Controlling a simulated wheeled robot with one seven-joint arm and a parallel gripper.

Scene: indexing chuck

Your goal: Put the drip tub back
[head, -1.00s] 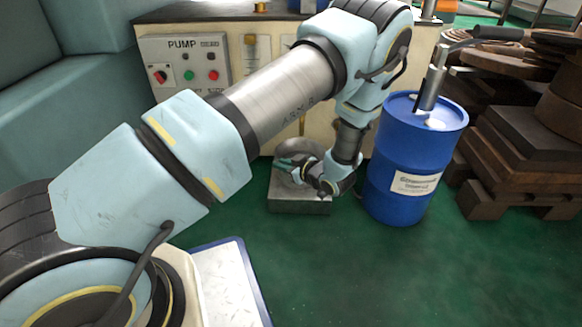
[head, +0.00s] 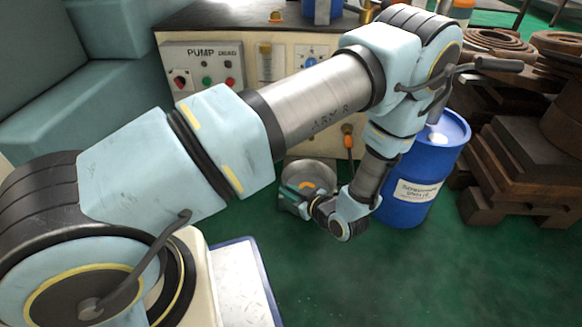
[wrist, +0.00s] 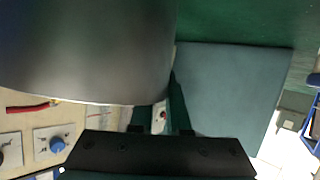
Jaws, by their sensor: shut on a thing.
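The drip tub (head: 318,170) is a round grey metal tub. In the head view it shows in front of the pump cabinet, left of the blue drum, partly hidden by my gripper. My gripper (head: 293,200) is shut on its near side. In the wrist view the tub (wrist: 85,50) fills the upper left as a large dark grey curved wall with a pale lower rim. The gripper fingers (wrist: 175,108) reach up to its right edge. I cannot tell how far the tub is off the floor.
The pump cabinet (head: 270,60) stands behind the tub, with knobs and buttons. The blue drum (head: 425,175) stands close to my forearm on the right. Brown stacked blocks (head: 520,160) lie further right. The green floor (head: 400,275) in front is clear.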

